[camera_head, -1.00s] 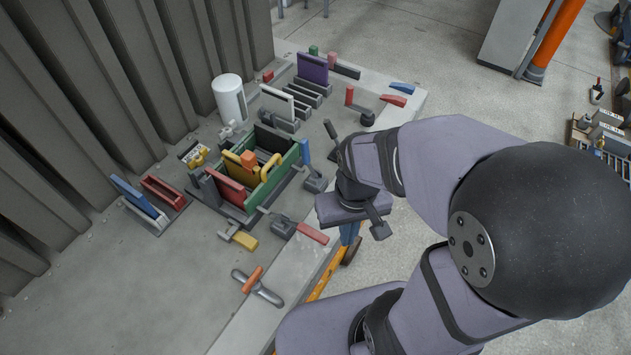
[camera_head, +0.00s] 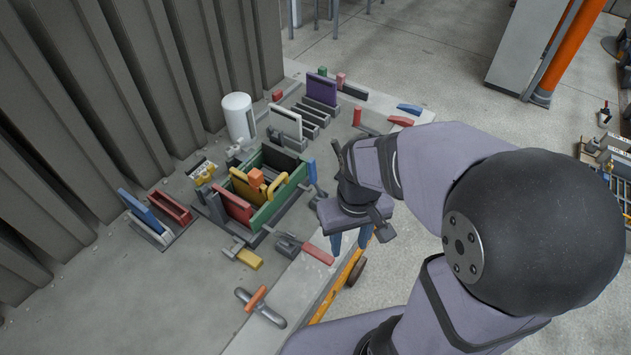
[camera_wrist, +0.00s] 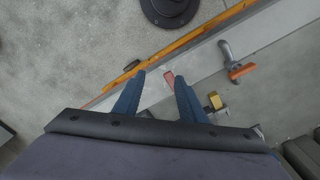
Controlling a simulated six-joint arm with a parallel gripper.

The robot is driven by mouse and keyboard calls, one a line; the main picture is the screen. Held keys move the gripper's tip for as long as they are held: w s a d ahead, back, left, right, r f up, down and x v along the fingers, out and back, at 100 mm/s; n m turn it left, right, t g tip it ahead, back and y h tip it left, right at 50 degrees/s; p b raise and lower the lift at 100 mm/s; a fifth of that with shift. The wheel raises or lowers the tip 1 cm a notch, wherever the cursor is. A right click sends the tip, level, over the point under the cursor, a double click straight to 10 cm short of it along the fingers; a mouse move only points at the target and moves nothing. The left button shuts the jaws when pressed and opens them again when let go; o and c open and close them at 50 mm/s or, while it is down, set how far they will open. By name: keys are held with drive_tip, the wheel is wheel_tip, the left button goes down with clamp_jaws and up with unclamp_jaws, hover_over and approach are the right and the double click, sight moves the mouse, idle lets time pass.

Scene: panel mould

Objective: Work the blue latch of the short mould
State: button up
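A blue upright lever (camera_head: 312,171), which looks like the blue latch, stands at the right end of the green-walled mould (camera_head: 283,200) in the head view. Its lower end and the grey block below it are partly visible. My gripper (camera_head: 350,238) hangs to the right of and nearer than this lever, beyond the slab's edge in the picture, touching nothing that I can see. In the wrist view my gripper (camera_wrist: 159,78) has its two blue fingers apart with nothing held. I cannot make out the blue lever in the wrist view.
A red-handled latch (camera_head: 318,253) and a yellow-ended latch (camera_head: 248,259) lie near the mould's front. A blue panel (camera_head: 140,210) stands left, a white cylinder (camera_head: 238,116) behind. Bare slab lies front left.

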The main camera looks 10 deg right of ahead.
drive_tip(key=w+a+r+n+b, duration=0.2)
drive_tip(key=w+n, duration=0.5)
drive_tip(key=w, duration=1.4)
drive_tip(key=n, duration=0.1)
hover_over(312, 172)
drive_tip(key=shift+w+d+f+b, duration=0.15)
drive_tip(key=shift+w+f+b, duration=0.1)
drive_tip(key=shift+f, duration=0.35)
drive_tip(key=shift+w+d+f+b, duration=0.1)
drive_tip(key=shift+w+f+b, duration=0.1)
drive_tip(key=shift+f, duration=0.35)
drive_tip(key=shift+w+a+f, duration=0.1)
drive_tip(key=shift+w+f, duration=0.15)
drive_tip(key=shift+f, duration=0.1)
drive_tip(key=shift+f+p, duration=1.25)
drive_tip(key=shift+f, duration=2.4)
clamp_jaws()
